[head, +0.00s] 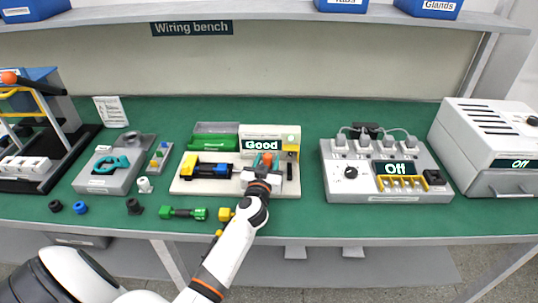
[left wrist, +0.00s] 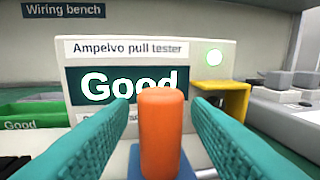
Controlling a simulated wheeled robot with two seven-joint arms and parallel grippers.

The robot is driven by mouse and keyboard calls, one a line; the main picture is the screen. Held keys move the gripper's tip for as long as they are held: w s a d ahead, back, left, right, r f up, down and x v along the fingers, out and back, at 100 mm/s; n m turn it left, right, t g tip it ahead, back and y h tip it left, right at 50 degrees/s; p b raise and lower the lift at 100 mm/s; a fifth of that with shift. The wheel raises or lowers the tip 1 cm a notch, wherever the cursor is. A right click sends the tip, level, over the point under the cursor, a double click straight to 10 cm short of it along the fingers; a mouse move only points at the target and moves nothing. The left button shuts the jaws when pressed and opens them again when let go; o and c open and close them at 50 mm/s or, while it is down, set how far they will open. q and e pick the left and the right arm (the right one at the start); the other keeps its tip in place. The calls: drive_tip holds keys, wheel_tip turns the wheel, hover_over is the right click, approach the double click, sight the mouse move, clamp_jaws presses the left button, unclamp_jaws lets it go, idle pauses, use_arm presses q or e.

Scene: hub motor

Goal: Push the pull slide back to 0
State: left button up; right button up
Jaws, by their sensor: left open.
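The pull tester (head: 262,139) stands on the green bench with its display reading "Good" and a lit lamp; the left wrist view shows the name "Ampelvo pull tester" (left wrist: 126,48). The slide's orange handle (left wrist: 162,132) stands upright on a blue base (left wrist: 186,165). My left gripper (head: 267,165) is at the handle in the head view. Its teal fingers (left wrist: 160,115) are open, one on either side of the orange handle, with small gaps visible. The slide's scale and its 0 mark cannot be made out. My right gripper is not in view.
Left of the slide lies a black, yellow and blue part (head: 207,170) on the tester's pale base. A green bin (head: 215,139) stands behind it. Small connectors (head: 183,212) lie at the bench's front.

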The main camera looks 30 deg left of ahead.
use_arm(q)
drive_tip(key=shift+x, duration=0.95)
drive_tip(key=shift+w+a, duration=0.1)
drive_tip(key=shift+w, duration=0.2)
drive_tip(key=shift+c, duration=0.6)
clamp_jaws()
drive_tip(key=shift+s+a, duration=0.1)
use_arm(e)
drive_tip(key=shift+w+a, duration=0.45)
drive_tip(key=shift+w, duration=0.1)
